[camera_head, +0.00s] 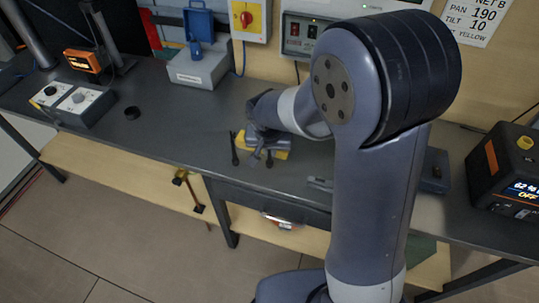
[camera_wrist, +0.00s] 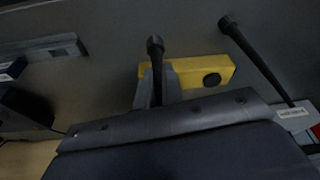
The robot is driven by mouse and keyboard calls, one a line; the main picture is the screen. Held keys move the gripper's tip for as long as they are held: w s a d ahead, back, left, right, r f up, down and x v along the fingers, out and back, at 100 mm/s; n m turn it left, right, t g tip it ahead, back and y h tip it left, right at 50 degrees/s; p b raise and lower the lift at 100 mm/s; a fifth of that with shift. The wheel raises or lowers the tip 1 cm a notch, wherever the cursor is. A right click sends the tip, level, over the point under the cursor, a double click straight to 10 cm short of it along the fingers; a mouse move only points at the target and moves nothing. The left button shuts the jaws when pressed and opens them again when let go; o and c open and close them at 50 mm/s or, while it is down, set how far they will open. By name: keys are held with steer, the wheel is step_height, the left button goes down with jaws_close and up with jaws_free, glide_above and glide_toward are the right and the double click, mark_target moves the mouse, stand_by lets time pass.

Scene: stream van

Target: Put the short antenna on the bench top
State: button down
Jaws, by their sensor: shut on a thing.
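My gripper (camera_head: 262,157) is low over the bench top (camera_head: 150,95), its fingers (camera_wrist: 158,88) shut on a short black antenna. The antenna (camera_wrist: 155,52) has a wider knob end that sticks out past the fingers; its other end is hidden by my gripper. In the head view the held antenna (camera_head: 270,158) is small and dark. I cannot tell whether it touches the bench.
A longer black antenna (camera_wrist: 257,62) lies beside the yellow block, left of my gripper in the head view (camera_head: 234,148). A grey-blue tool (camera_head: 320,183) lies to the right. A black ring (camera_head: 132,113) and a control box (camera_head: 78,103) are left. Bench between is clear.

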mark_target(270, 160)
steer(key=shift+f, duration=1.75)
steer(key=shift+f, duration=0.1)
steer(key=shift+f, duration=0.15)
steer(key=c, duration=1.6)
jaws_free()
steer(key=shift+o, duration=0.2)
steer(key=shift+r, duration=0.55)
steer(key=v, duration=1.1)
steer(key=shift+r, duration=0.2)
steer(key=shift+s, duration=0.1)
